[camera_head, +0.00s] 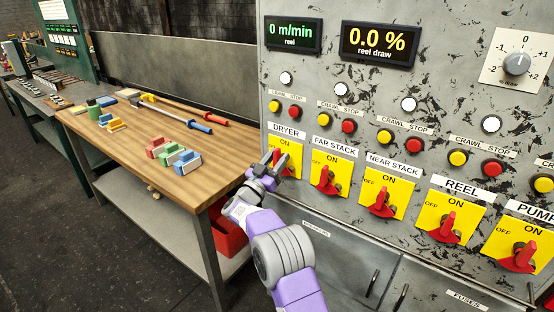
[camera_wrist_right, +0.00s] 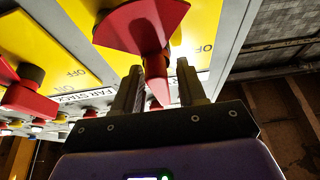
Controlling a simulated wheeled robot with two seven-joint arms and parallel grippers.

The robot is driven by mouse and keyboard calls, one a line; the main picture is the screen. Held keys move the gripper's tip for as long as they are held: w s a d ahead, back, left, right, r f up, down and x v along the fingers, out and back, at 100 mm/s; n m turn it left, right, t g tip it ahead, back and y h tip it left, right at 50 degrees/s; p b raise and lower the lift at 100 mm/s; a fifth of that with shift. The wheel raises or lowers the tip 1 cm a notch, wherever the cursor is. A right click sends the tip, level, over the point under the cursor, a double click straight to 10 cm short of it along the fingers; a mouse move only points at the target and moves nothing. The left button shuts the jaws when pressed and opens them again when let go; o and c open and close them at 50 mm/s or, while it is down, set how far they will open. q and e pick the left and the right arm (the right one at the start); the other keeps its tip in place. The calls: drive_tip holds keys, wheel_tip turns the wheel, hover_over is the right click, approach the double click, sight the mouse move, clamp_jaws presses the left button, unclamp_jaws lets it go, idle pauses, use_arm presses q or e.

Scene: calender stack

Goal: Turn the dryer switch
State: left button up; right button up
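The dryer switch is a red rotary handle on a yellow ON/OFF plate (camera_head: 291,158) under the DRYER label, leftmost in the row. In the head view my right gripper (camera_head: 270,162) is in front of it and hides most of the handle. In the right wrist view the red dryer switch (camera_wrist_right: 147,28) is large at the top. Its narrow end hangs between the two fingers of my right gripper (camera_wrist_right: 159,85), which are apart with gaps on both sides of it. My left gripper is in neither view.
The far stack switch (camera_head: 327,181) and near stack switch (camera_head: 381,204) are to the right, with more beyond. Crawl and stop buttons sit above. A wooden table (camera_head: 135,135) with coloured blocks and tools stands left of the panel, close to my right arm.

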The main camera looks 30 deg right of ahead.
drive_tip(key=p+v, duration=0.1)
drive_tip(key=v, duration=0.6)
drive_tip(key=shift+s+a+f, duration=0.1)
drive_tip(key=shift+a+f, duration=0.05)
drive_tip(key=shift+a, duration=0.1)
idle(0.5)
